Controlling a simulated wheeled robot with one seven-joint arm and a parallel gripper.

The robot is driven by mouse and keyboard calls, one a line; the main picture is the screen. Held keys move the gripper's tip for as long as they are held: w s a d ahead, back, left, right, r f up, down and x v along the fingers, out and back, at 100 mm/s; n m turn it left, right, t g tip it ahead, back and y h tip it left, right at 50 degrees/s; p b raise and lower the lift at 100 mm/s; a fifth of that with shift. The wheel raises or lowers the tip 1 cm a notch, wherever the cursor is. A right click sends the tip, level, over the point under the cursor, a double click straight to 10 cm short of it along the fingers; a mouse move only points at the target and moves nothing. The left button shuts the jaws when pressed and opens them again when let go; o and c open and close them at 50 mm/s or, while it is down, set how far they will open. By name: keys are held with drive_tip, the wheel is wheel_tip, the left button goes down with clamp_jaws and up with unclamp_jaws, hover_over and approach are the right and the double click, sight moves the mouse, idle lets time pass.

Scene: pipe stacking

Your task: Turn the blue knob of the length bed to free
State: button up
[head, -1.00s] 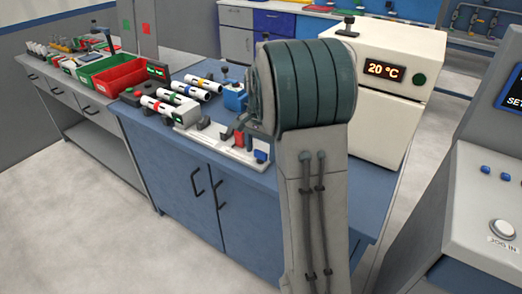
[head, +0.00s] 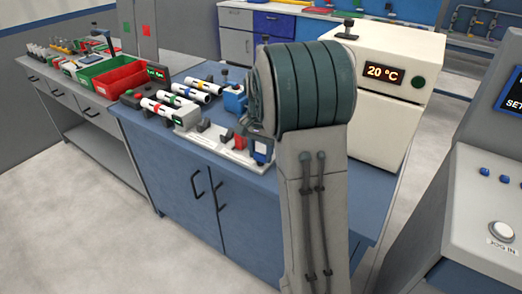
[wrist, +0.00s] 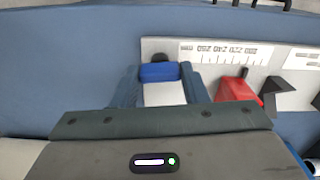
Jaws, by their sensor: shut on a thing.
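The length bed is a white plate with a printed scale (wrist: 222,52) in the wrist view. In the head view its pale base (head: 212,146) lies on the blue bench. The blue knob (wrist: 159,72) is at the bed's left end in the wrist view, with a dark round piece behind it and a white part in front. My gripper (wrist: 160,80) has one finger on each side of the knob and is shut on it. In the head view my gripper (head: 262,143) is at the bed's near right end, and my arm hides part of it.
A red wedge-shaped part (wrist: 238,87) and a black bracket (wrist: 277,97) stand close to the right of my gripper. Several banded white pipes (head: 184,96) lie further left. The white oven (head: 390,75) stands behind my arm.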

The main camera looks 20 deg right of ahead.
sight(260, 153)
drive_tip(key=n+p, duration=0.1)
drive_tip(key=n, duration=0.3)
drive_tip(key=shift+r, duration=0.1)
drive_tip(key=n+p, duration=0.1)
drive_tip(key=n, duration=0.3)
drive_tip(key=shift+n, duration=0.4)
drive_tip(key=n+p, duration=0.1)
drive_tip(key=n, duration=0.3)
drive_tip(key=shift+w+n+p, duration=0.1)
drive_tip(key=shift+n+p, duration=0.4)
drive_tip(key=shift+n, duration=1.6)
drive_tip(key=o, duration=1)
wheel_tip(260, 153, up, 14)
drive_tip(key=shift+f+p, duration=0.15)
drive_tip(key=shift+p, duration=0.5)
